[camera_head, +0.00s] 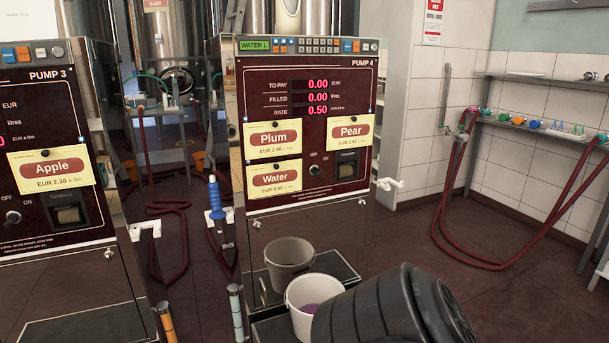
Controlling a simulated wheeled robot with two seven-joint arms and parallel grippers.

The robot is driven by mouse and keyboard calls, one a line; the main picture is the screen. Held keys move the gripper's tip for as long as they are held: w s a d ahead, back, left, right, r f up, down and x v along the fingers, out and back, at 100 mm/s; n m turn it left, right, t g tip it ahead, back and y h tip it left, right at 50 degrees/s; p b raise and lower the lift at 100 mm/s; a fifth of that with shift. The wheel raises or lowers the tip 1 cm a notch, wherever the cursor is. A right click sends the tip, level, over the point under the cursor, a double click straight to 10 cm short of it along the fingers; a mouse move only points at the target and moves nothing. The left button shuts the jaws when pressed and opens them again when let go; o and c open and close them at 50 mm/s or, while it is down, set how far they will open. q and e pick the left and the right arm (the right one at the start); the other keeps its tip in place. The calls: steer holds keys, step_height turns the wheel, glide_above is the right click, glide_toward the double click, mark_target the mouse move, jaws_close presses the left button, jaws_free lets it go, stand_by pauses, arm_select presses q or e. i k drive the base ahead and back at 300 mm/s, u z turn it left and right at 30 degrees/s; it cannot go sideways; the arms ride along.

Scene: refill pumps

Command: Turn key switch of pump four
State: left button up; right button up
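Pump four (225,140) stands in the middle of the head view, with a dark red front panel under the "PUMP 4" label. Its key switch (314,170) is a small round metal knob low on the panel, right of the Water label and left of the dark slot unit (347,165). OFF and ON are printed above it. The switch is too small to tell which way it points. The display (317,97) is lit with 0.00, 0.00 and 0.50. Nothing covers the switch. Neither of my grippers shows.
Pump three (50,225) stands at the left with its own switch. A blue nozzle (215,195) hangs beside pump four. A grey bucket (289,252) and a white bucket (303,310) stand below the panel. A dark ribbed shape (365,310), unclear what, fills the bottom right foreground.

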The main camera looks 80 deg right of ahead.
mark_target(316, 171)
steer(key=z, duration=2.65)
steer(key=i, duration=1.05)
